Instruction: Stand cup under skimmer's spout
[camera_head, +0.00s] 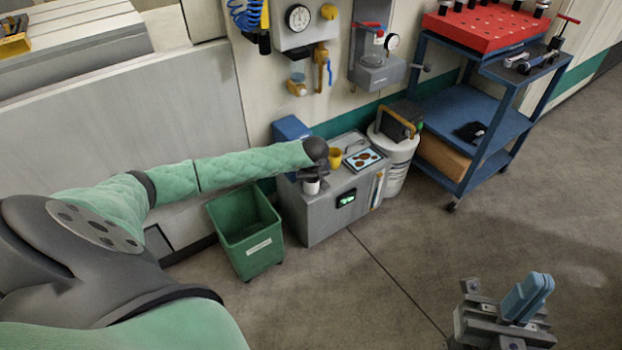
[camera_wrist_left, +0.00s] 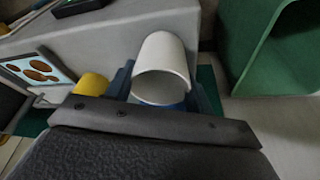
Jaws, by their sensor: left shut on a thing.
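A white cup (camera_head: 311,186) is held at the left front of a grey cabinet (camera_head: 318,217). My left gripper (camera_head: 312,174) is shut on it. In the left wrist view the white cup (camera_wrist_left: 163,62) lies between the blue fingers, its open rim towards the camera. I cannot tell if its base touches anything. A yellow cup-like thing (camera_head: 335,157) stands on the cabinet top just right of my gripper. Which unit is the skimmer is unclear, and I cannot make out a spout. My right gripper (camera_head: 526,297) is at the bottom right, its light-blue fingers together, empty and away from everything.
A green bin (camera_head: 246,248) stands left of the cabinet. A panel with brown ovals (camera_head: 363,158) lies on the cabinet top. A white drum (camera_head: 397,160) and a blue trolley (camera_head: 474,123) stand to the right. Gauges and fittings hang on the wall. The floor in front is clear.

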